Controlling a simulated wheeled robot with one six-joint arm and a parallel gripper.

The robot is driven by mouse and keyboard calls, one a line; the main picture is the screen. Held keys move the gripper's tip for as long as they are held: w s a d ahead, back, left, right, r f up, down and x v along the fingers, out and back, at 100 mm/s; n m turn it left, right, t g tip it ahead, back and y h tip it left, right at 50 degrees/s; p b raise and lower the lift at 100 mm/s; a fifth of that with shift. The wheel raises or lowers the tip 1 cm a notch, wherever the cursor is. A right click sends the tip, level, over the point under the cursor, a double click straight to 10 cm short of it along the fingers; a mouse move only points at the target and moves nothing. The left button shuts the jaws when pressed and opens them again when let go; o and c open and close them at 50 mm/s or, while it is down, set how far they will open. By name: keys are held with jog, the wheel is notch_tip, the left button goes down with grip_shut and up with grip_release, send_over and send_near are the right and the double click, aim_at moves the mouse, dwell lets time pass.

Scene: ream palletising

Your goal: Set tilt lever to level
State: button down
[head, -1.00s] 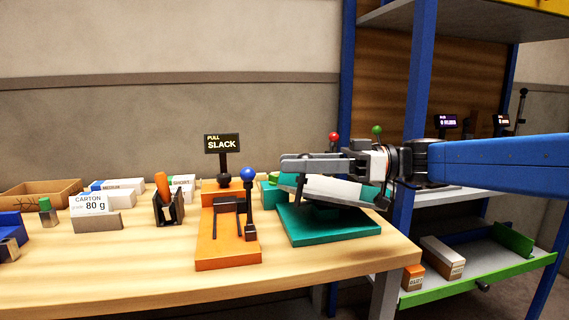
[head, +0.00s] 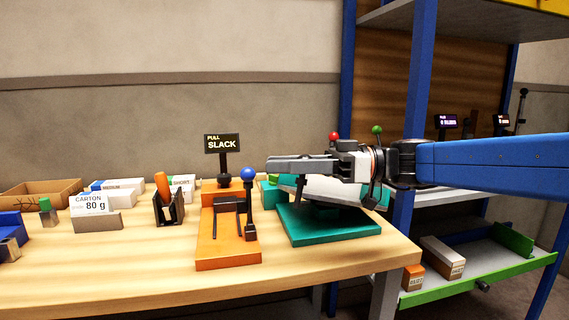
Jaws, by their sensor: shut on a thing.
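A teal tilt stand (head: 325,226) sits at the right end of the table. It carries a pale tilted plate (head: 330,188), which slopes down to the right. A red-knobbed lever (head: 334,136) and a green-knobbed lever (head: 376,129) rise behind my gripper, their lower parts hidden by it. I cannot tell which is the tilt lever. My gripper (head: 272,167) reaches in from the right above the plate, fingers pointing left. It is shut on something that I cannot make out. Its fingertips are close to the right of a blue-knobbed lever (head: 248,174) in this view.
The blue-knobbed lever stands on an orange fixture (head: 228,250) with a SLACK display (head: 222,144). A holder (head: 168,208) with an orange-handled tool and a carton sign (head: 88,205) are further left. A blue shelf post (head: 415,110) is close by my arm. The front tabletop is clear.

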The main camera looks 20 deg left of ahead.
jog(key=s+a+f+n+t+h, duration=0.1)
jog(key=s+f+n+h, duration=0.1)
jog(key=f, duration=0.8)
jog(key=shift+s+n, duration=0.7)
jog(key=shift+s, duration=0.55)
jog(key=c, duration=1.4)
grip_release()
jog(key=shift+r, duration=0.15)
jog(key=v, duration=1.7)
jog(key=shift+s+d+r, duration=0.15)
jog(key=shift+r, duration=0.1)
